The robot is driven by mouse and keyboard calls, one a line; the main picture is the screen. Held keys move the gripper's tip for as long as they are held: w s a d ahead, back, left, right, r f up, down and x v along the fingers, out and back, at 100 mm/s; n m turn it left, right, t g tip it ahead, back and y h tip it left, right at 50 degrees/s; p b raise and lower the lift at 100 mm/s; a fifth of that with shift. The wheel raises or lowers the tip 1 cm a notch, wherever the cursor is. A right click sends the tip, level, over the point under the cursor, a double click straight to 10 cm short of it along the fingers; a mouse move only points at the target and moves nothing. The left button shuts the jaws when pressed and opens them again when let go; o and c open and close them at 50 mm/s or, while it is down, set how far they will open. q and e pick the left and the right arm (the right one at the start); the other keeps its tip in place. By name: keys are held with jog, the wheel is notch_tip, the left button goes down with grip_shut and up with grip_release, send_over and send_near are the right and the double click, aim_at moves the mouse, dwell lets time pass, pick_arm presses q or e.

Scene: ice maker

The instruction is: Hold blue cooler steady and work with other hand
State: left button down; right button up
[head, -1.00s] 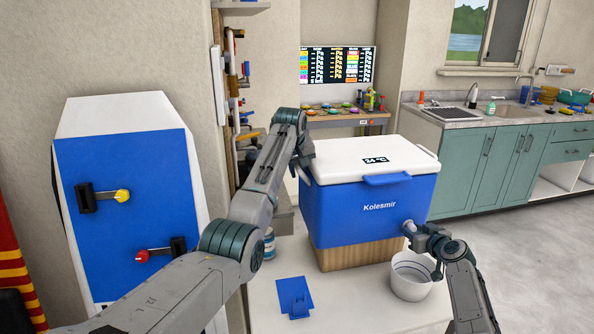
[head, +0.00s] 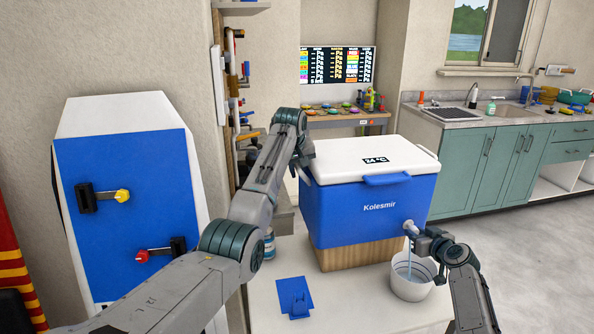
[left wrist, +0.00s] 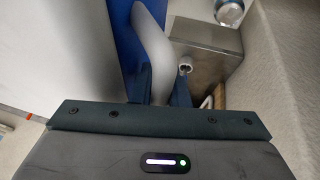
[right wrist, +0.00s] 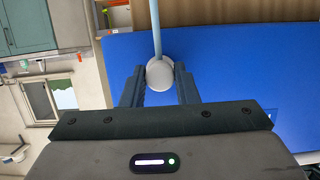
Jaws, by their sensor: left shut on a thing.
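The blue cooler (head: 365,212) with a white lid (head: 350,158) stands on a wooden block (head: 350,254). My left gripper (head: 303,158) is at the cooler's left side; in the left wrist view its fingers (left wrist: 158,88) are shut on the pale side handle (left wrist: 152,45). My right gripper (head: 420,238) is at the white spigot (head: 410,228) on the cooler's front. In the right wrist view its fingers (right wrist: 160,85) lie on both sides of the spigot's round end (right wrist: 160,75); whether they press it is unclear. Water (head: 409,262) runs from the spigot into the white bucket (head: 408,288).
The bucket stands on the white table (head: 350,312), below the spigot. A blue plate-like piece (head: 294,296) lies on the table to the left. A blue panel (head: 130,210) with two levers stands at the far left. The table's front middle is clear.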

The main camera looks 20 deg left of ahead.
jog(key=shift+o, duration=1.3)
jog(key=s+d, duration=0.3)
jog(key=s, duration=0.3)
jog(key=shift+d, duration=0.25)
jog(key=shift+s+d, duration=0.1)
jog(key=s+d, duration=0.3)
jog(key=s, duration=0.3)
jog(key=shift+d, duration=0.2)
jog(key=shift+w, duration=0.1)
pick_arm(q)
jog(key=c, duration=1.3)
grip_release()
jog(key=shift+r, duration=0.1)
